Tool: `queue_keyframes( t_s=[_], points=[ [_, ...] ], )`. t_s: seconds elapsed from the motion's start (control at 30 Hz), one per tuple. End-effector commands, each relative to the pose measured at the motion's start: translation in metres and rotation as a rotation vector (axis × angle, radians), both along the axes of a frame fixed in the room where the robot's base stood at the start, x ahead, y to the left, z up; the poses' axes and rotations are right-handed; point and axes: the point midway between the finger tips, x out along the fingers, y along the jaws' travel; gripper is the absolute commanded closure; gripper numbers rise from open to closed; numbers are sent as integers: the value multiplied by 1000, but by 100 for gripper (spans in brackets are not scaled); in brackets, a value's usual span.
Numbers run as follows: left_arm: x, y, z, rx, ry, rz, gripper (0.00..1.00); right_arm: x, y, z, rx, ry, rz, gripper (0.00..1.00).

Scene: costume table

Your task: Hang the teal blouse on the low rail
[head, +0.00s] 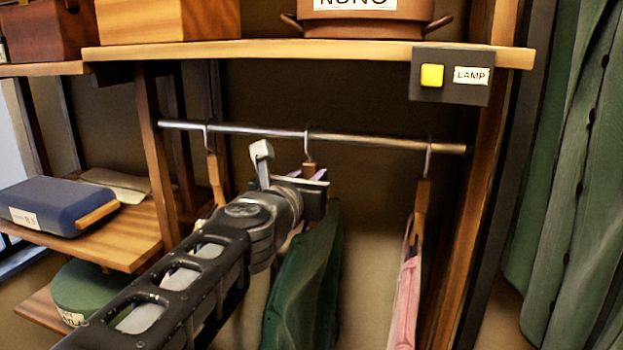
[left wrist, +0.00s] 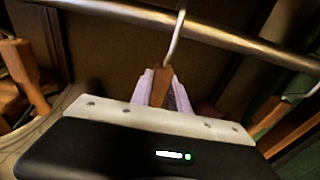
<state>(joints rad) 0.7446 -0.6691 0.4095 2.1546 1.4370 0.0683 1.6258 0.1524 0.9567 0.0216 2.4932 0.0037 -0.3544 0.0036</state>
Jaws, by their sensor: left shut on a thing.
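The teal blouse (head: 305,280) shows as a dark green garment hanging below my left gripper (head: 308,174). The gripper is shut on the wooden neck of its hanger (left wrist: 160,86), with a lilac pad on either side. The hanger's hook (head: 307,142) is at the low rail (head: 375,142) and appears to reach over it. My arm hides part of the blouse's left side. My right gripper is not in view.
A pink garment (head: 406,300) hangs on the rail to the right, and another wooden hanger (head: 215,180) to the left. A shelf (head: 300,54) with boxes and a pot (head: 365,22) runs above. A lamp switch box (head: 451,76) and long green garments (head: 570,180) are at right.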

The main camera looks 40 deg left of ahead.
Motion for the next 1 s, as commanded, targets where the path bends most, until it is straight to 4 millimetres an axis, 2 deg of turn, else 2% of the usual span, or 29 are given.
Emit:
queue_keyframes(
  t_s=[0.1, 0.13, 0.43, 0.77, 1.0],
  points=[
    [0, 0, 1, 1, -2, 0, 100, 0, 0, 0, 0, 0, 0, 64],
    [0, 0, 1, 1, -2, 0, 77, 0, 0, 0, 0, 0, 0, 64],
    [0, 0, 1, 0, -1, 0, 53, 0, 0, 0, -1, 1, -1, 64],
    [-3, -1, 1, 1, 0, 0, 53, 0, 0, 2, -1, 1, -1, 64],
    [-30, -10, 9, 3, -2, 1, 53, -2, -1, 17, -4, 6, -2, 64]
  ],
)
